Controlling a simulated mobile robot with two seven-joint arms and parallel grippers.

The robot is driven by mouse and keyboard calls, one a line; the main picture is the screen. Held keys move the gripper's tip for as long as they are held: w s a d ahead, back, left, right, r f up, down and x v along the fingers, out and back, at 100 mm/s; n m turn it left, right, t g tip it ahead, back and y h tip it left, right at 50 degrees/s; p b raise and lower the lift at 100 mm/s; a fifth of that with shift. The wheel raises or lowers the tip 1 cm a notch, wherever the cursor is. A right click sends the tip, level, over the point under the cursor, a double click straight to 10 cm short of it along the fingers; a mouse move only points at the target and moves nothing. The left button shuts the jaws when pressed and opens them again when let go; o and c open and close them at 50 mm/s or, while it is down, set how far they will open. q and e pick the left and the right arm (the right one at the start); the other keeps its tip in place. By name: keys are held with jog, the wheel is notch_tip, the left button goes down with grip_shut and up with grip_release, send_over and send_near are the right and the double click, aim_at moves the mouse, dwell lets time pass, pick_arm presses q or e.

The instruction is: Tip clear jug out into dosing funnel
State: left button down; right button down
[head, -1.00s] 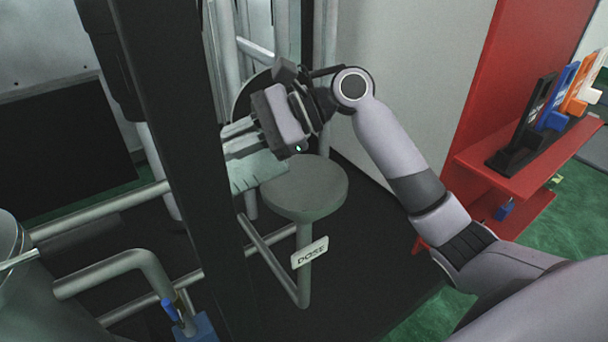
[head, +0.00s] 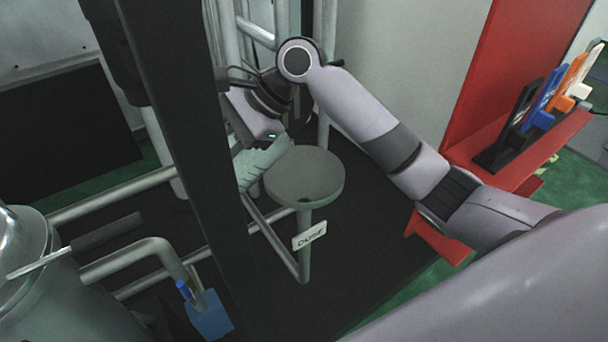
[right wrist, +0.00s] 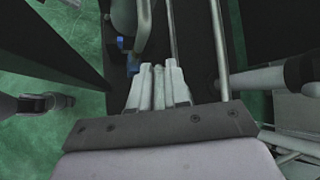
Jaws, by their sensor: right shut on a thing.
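The dosing funnel (head: 305,175) has a round grey top on a bent pipe, with a "DOSE" label (head: 309,236). My right gripper (right wrist: 158,80) is shut on the jug, apparently by a narrow bar between its fingers. My left gripper is not in view.
The dark upright post (head: 175,150) stands in front of the jug. Grey pipes (head: 130,262) and a metal vessel (head: 45,275) are at left, with a blue box (head: 209,316) below. A red shelf (head: 520,150) with coloured holders stands at right.

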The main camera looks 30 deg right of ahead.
jog(key=shift+w+a+f+h, duration=0.1)
jog(key=shift+a+f+h, duration=0.1)
jog(key=shift+a+h, duration=0.5)
jog(key=a+f+g+h+b, duration=0.1)
jog(key=a+f+h, duration=0.1)
jog(key=f, duration=0.6)
jog(key=w+a+f+h, duration=0.1)
jog(key=a+f+h, duration=0.1)
jog(key=f+h, duration=0.3)
notch_tip(320, 180, down, 4)
jog(key=shift+w+f+g+b, duration=0.1)
jog(key=shift+w+g+b, duration=0.05)
jog(key=shift+g+b, duration=0.25)
